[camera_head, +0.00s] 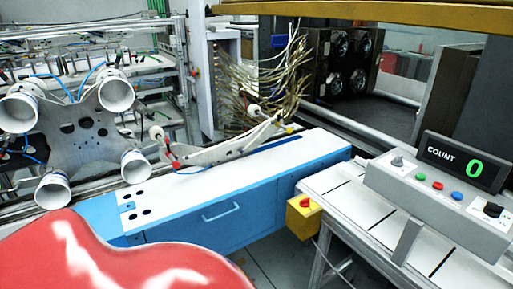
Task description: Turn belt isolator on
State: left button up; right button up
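A grey control box (428,205) stands on the white bench at the right. On its sloped top are a silver knob (397,159) at the left end, a green button (420,177), a red button (437,186), a blue button (457,196) and a black rotary knob (492,210) on a light plate at the right end. No readable label shows which control is the belt isolator, and the knob positions are too small to read. Neither of my grippers is in view. A large glossy red surface fills the lower left, possibly part of me.
A display (462,160) behind the box reads COUNT 0. A yellow box with a red button (304,216) hangs at the bench's left edge. A blue cabinet (212,222) with a white top stands left of it. A metal plate with white cups (80,128) is at the left.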

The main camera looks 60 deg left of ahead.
aim_at(305, 203)
jog(key=u, duration=1.4)
